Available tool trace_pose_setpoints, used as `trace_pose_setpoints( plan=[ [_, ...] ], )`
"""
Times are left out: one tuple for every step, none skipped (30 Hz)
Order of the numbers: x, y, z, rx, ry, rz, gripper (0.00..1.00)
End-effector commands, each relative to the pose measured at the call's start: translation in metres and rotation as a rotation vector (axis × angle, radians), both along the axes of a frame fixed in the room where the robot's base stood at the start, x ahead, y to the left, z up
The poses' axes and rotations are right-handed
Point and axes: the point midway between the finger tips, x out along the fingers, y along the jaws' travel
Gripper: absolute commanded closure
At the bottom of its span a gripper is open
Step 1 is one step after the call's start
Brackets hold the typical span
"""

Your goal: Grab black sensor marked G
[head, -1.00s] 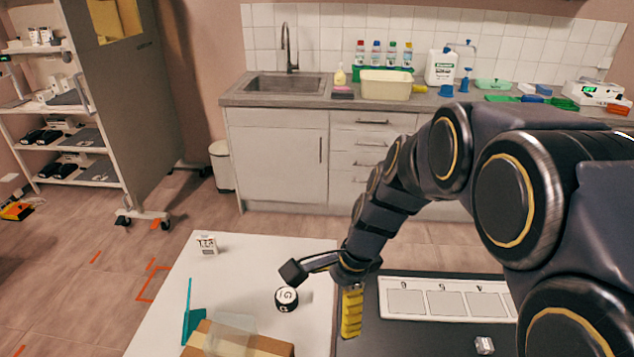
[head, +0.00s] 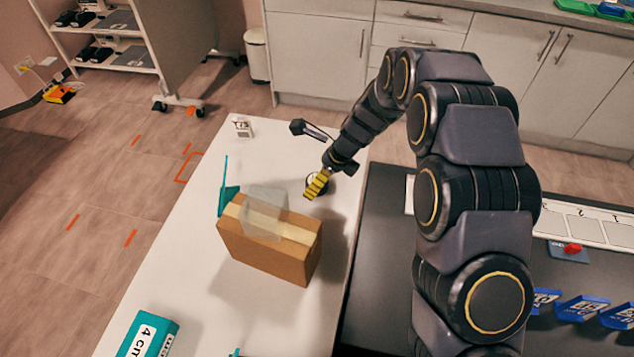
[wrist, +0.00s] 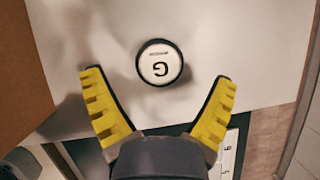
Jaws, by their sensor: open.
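The black round sensor has a white top marked G; it stands on the white table and shows whole in the wrist view (wrist: 160,63). In the head view the sensor (head: 321,184) is partly hidden behind my gripper. My gripper (head: 317,184) is open, with yellow ridged fingers. In the wrist view the two fingers of my gripper (wrist: 158,95) are spread wide, and the sensor lies just beyond their tips, roughly centred between them. The gripper is empty and I cannot see it touching the sensor.
A cardboard box (head: 265,245) with a clear block (head: 263,211) on top stands near the gripper. A teal upright piece (head: 226,195) is beside it. A small white box (head: 242,127) is at the back. A dark mat (head: 375,240) with a numbered tray (head: 580,222) lies right.

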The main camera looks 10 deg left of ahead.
Motion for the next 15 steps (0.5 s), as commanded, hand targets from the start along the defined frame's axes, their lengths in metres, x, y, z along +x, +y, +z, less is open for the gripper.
trace_pose_setpoints(
  plan=[
    [-0.001, 0.004, -0.010, -0.002, 0.005, 0.003, 0.13],
    [0.000, 0.005, -0.014, -0.001, 0.005, 0.003, 0.13],
    [0.000, 0.008, -0.018, 0.000, 0.005, 0.002, 0.13],
    [0.001, 0.009, -0.021, 0.000, 0.005, 0.002, 0.13],
    [0.001, 0.010, -0.024, 0.000, 0.005, 0.002, 0.13],
    [0.001, 0.010, -0.026, 0.000, 0.004, 0.001, 0.13],
    [0.002, 0.010, -0.026, 0.000, 0.004, 0.001, 0.13],
    [0.002, 0.010, -0.026, 0.000, 0.003, 0.001, 0.13],
    [0.002, 0.010, -0.026, 0.001, 0.003, 0.001, 0.13],
    [0.002, 0.010, -0.026, 0.000, 0.002, 0.001, 0.13],
    [0.002, 0.010, -0.025, 0.000, 0.002, 0.001, 0.13],
    [0.002, 0.010, -0.025, 0.000, 0.002, 0.001, 0.13],
    [0.002, 0.010, -0.025, 0.000, 0.002, 0.001, 0.23],
    [0.002, 0.010, -0.025, 0.000, 0.002, 0.001, 0.36],
    [0.002, 0.010, -0.025, 0.000, 0.001, 0.002, 0.53]
  ],
)
